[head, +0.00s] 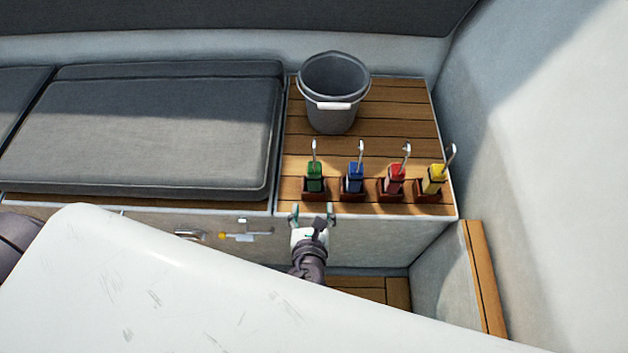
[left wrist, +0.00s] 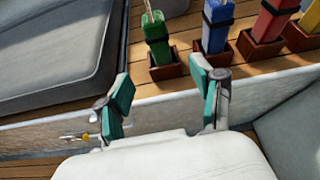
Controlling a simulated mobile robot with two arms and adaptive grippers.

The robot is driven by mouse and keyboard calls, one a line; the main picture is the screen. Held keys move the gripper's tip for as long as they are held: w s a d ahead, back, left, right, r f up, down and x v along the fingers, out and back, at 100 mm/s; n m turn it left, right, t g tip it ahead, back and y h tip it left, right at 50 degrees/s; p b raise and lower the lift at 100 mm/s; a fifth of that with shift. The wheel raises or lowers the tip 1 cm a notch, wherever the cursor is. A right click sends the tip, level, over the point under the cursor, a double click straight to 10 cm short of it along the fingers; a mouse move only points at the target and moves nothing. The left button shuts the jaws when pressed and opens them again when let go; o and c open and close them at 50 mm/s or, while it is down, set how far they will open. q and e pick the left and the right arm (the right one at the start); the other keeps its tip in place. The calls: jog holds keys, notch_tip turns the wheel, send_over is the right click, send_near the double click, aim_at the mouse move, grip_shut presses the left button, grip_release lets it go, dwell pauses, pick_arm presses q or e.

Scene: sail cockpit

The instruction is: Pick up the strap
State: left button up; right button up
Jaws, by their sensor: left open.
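Several bundled straps with metal hooks stand upright in separate brown holders along the front edge of the wooden locker top. From left to right they are a green strap (head: 315,178), a blue strap (head: 354,179), a red strap (head: 395,179) and a yellow strap (head: 434,180). My left gripper (head: 313,213) is open and empty just in front of the locker edge, below the green strap. In the left wrist view its spread fingers (left wrist: 161,84) point towards the green strap (left wrist: 157,40), apart from it. My right gripper is out of view.
A grey bucket (head: 333,98) stands on the wooden locker top (head: 405,110) behind the straps. A grey cushion (head: 150,130) lies to the left. A white surface (head: 150,290) fills the foreground, and a pale wall (head: 535,150) rises at the right.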

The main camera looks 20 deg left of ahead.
aim_at(314, 178)
pick_arm(q)
jog(key=shift+m, duration=0.3)
jog(key=w, duration=0.2)
jog(key=w+a, duration=0.1)
jog(key=w, duration=0.1)
jog(key=w+a+f, duration=0.1)
jog(key=w, duration=0.2)
jog(key=shift+b, duration=0.3)
jog(key=shift+b+x, duration=0.45)
jog(key=shift+x, duration=2.6)
grip_shut()
